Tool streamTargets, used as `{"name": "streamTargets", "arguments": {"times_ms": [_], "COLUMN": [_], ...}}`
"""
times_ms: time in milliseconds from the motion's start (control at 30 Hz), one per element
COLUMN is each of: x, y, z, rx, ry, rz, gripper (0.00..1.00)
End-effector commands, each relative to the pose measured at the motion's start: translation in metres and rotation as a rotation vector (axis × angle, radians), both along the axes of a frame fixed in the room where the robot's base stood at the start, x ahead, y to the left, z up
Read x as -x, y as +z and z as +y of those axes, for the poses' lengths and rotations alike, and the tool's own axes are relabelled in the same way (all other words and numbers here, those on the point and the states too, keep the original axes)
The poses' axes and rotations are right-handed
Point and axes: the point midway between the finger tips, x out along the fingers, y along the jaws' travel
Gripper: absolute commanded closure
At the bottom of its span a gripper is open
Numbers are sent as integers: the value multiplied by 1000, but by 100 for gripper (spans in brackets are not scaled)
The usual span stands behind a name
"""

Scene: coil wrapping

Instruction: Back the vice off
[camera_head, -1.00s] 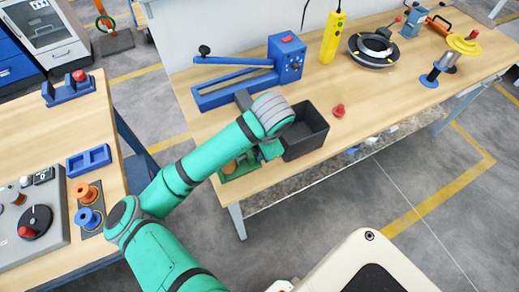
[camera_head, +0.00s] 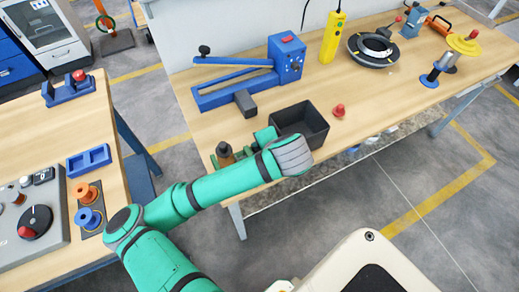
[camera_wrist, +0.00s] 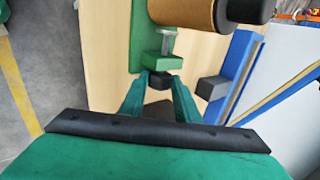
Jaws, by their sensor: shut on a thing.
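The green vice (camera_wrist: 146,30) shows at the top of the wrist view, with a brown coil (camera_wrist: 185,12) with black ends beside it. A short metal screw runs to a green block (camera_wrist: 160,61) at the vice's near end. My gripper (camera_wrist: 160,88) is shut on a small dark handle (camera_wrist: 159,80) just below that block. In the head view, the vice (camera_head: 214,161) stands at the near left of the bench, partly hidden by my arm. The brown and black top of the coil (camera_head: 225,153) shows there. My fingers are hidden in that view.
A black open bin (camera_head: 302,123) stands close to my wrist, with a red knob (camera_head: 338,111) to its right. A dark block (camera_head: 245,103) and a blue lever machine (camera_head: 235,92) lie behind. Bare bench top lies beyond the bin.

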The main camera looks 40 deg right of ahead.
Motion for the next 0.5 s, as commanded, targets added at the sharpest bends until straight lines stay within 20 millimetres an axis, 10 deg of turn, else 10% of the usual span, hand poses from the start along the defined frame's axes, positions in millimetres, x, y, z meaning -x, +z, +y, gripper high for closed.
{"name": "streamTargets", "arguments": {"times_ms": [67,133,500], "x": [0,0,-1], "y": [-1,-1,-1], "z": [2,2,1], "rx": [-5,-5,-16], "ry": [3,3,4], "rz": [2,2,43], "gripper": [85,62,61]}}
